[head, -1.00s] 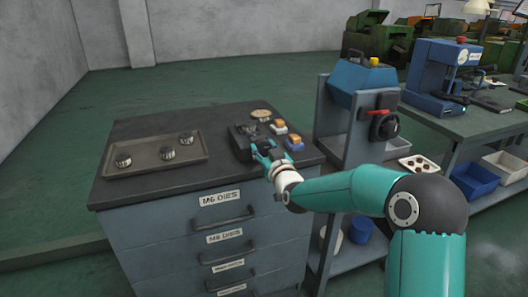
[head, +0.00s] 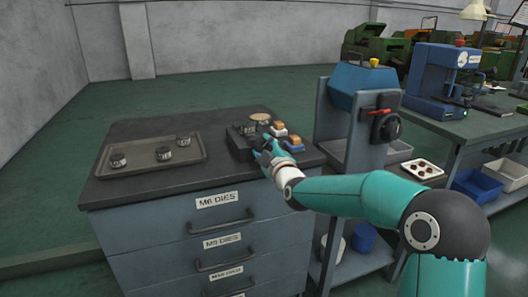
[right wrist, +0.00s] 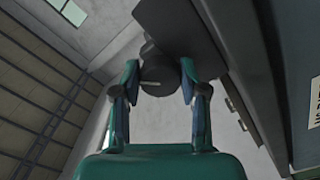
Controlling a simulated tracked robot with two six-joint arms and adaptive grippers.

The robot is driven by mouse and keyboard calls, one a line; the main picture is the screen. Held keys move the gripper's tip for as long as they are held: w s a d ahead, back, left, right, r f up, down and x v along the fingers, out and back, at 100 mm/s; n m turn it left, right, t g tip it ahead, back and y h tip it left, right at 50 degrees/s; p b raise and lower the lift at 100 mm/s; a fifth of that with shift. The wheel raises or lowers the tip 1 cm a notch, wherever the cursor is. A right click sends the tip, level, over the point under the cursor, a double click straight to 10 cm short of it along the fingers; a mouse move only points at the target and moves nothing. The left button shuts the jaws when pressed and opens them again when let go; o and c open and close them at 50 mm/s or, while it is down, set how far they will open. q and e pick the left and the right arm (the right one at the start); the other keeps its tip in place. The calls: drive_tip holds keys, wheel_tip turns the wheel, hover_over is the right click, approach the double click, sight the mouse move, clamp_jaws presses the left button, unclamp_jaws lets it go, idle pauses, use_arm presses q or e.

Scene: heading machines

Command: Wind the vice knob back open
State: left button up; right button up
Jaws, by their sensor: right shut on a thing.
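The dark vice (head: 240,142) sits on the right part of the cabinet top. My right gripper (head: 264,155) is at the vice's front side. In the right wrist view its two fingers (right wrist: 160,88) are closed around a dark round knob (right wrist: 158,72), the vice knob. In the head view the knob is hidden behind the gripper. My left gripper is not in view.
A tray (head: 185,163) with several round dies lies on the cabinet top (head: 190,188) at left. Small blocks (head: 279,128) and a round disc (head: 260,117) are close behind and right of the vice. A blue-topped machine (head: 350,100) stands right of the cabinet.

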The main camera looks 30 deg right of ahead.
drive_tip(key=n, duration=0.4)
drive_tip(key=shift+n, duration=0.4)
drive_tip(key=n, duration=0.3)
drive_tip(key=shift+a+f, duration=0.1)
drive_tip(key=shift+n, duration=0.5)
drive_tip(key=shift+f, duration=0.15)
drive_tip(key=o, duration=1.1)
drive_tip(key=shift+o, duration=0.2)
drive_tip(key=shift+r, duration=0.2)
drive_tip(key=shift+s, duration=0.1)
